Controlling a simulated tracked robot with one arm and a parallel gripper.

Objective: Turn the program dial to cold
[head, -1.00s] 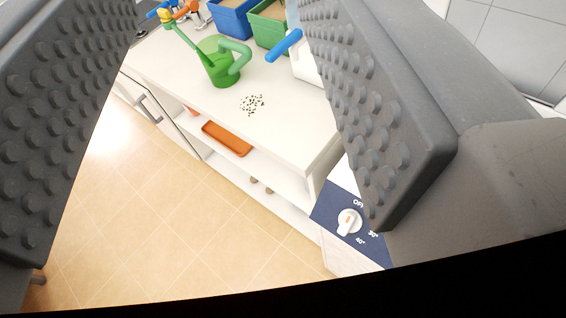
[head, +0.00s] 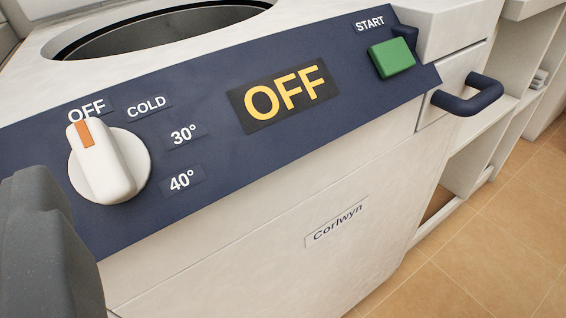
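The program dial (head: 110,163) is a white round knob with a raised grip and an orange mark, at the left of the dark blue control panel (head: 215,140). Its orange mark points up at the OFF label (head: 87,109). The COLD label (head: 147,108) is just to the right of OFF, with 30° (head: 184,134) and 40° (head: 182,180) further round. The display (head: 283,95) reads OFF in yellow. One dark grey finger of my gripper (head: 48,245) shows at the lower left, overlapping the panel close to the dial. The other finger is out of view.
A green START button (head: 391,58) is at the panel's right end. A dark drawer handle (head: 468,94) sticks out right of it. The round machine opening (head: 165,28) is behind the panel. Tiled floor (head: 490,235) is clear at lower right.

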